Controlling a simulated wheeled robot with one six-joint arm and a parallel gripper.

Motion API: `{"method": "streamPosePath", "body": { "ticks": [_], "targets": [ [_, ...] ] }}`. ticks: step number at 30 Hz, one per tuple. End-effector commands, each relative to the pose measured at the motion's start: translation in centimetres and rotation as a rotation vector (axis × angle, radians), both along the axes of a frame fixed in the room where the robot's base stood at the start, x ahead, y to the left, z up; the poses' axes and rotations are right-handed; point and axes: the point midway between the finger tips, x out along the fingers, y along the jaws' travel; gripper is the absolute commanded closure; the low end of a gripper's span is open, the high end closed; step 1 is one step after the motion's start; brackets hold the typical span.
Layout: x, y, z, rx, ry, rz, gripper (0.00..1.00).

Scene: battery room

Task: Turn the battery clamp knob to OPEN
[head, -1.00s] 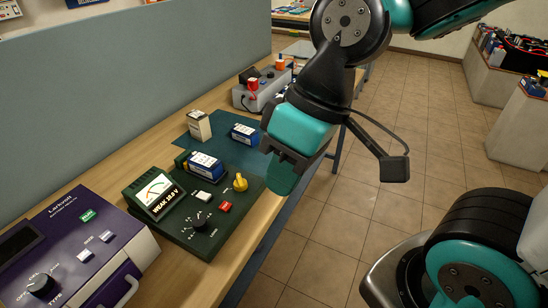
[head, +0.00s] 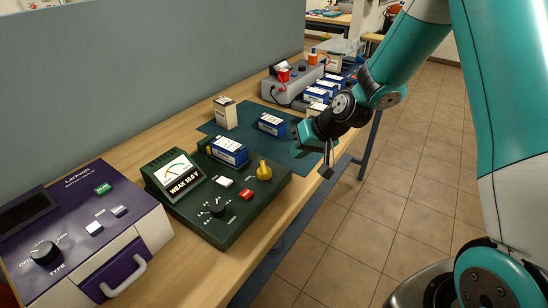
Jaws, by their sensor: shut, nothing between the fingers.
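The green battery tester (head: 237,226) stands on the bench, with a dial reading "WEAK 10.0 V" (head: 182,178). A yellow knob (head: 264,171) is at its right back corner; it looks like the clamp knob, but I cannot read OPEN or other marks around it. A blue and white battery (head: 229,151) sits at the tester's back. A black selector knob (head: 217,207) is near its front. My gripper (head: 300,148) is shut and empty, behind and to the right of the yellow knob, apart from it near the bench edge.
A purple and grey machine (head: 85,222) stands at the left front. A teal mat (head: 213,128) carries a cream box (head: 225,113) and a blue box (head: 271,124). A grey unit (head: 292,90) with red parts stands farther back.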

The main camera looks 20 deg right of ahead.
Motion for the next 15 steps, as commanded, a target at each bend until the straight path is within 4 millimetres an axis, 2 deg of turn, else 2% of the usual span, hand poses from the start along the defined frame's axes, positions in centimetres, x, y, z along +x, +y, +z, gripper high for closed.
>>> {"method": "streamPosePath", "body": {
  "ticks": [5,9,15],
  "targets": [
    [1.6,1.7,-3.0,-0.001,0.004,0.004,1.00],
    [2.0,3.9,-2.8,-0.002,0.001,0.006,1.00],
    [2.3,5.4,-2.9,-0.001,0.000,0.002,1.00]
  ]
}}
